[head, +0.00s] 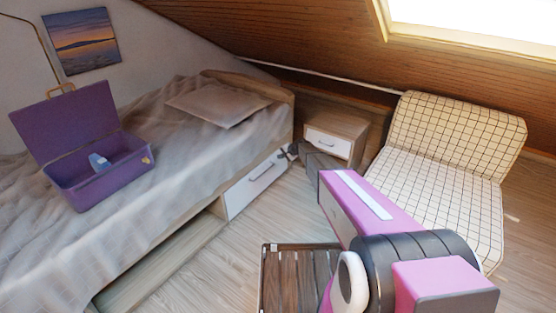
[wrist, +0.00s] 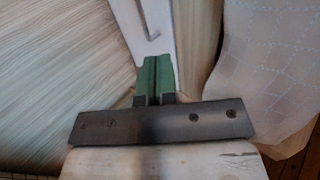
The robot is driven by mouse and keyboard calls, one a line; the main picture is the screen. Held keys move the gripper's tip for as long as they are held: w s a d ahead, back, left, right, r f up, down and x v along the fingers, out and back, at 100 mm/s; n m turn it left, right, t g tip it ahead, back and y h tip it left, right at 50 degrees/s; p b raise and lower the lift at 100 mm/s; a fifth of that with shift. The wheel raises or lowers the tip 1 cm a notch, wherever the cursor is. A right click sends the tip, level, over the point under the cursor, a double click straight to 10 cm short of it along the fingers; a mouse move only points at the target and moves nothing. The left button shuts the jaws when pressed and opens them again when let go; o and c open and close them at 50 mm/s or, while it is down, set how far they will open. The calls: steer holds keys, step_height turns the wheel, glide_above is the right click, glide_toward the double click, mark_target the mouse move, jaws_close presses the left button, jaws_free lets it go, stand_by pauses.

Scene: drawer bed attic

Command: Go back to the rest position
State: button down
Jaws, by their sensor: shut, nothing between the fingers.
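My gripper (wrist: 155,75) is shut, its two green fingers together with nothing between them. In the wrist view it points toward a white drawer front with a metal handle (wrist: 153,32); I cannot tell whether it touches. In the head view my arm reaches out from the lower right, and the dark gripper (head: 288,152) is at the far end of the bed's side, close to the white drawer (head: 257,182).
The bed (head: 180,110) carries an open purple case (head: 115,185) with a small blue and white item inside, and a pillow (head: 218,102). A nightstand (head: 340,125) and a checked chair (head: 440,190) stand to the right. A dark slatted wooden piece (head: 290,275) is at the front.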

steer(key=s+d+r+n+g+h, duration=0.2)
steer(key=s+d+r, duration=0.3)
steer(key=s, duration=1.1)
steer(key=s+d+r+n+g+h, duration=0.1)
steer(key=s+d+r, duration=0.5)
steer(key=s, duration=1.1)
steer(key=s+d+r+n+g+h, duration=0.2)
steer(key=s+d+r+n+h, duration=0.2)
steer(key=s, duration=1.3)
step_height(320, 180, up, 4)
steer(key=shift+d+f+g+h, duration=0.1)
steer(key=shift+d+g+h, duration=0.2)
steer(key=shift+d, duration=0.4)
steer(key=shift+a, duration=0.1)
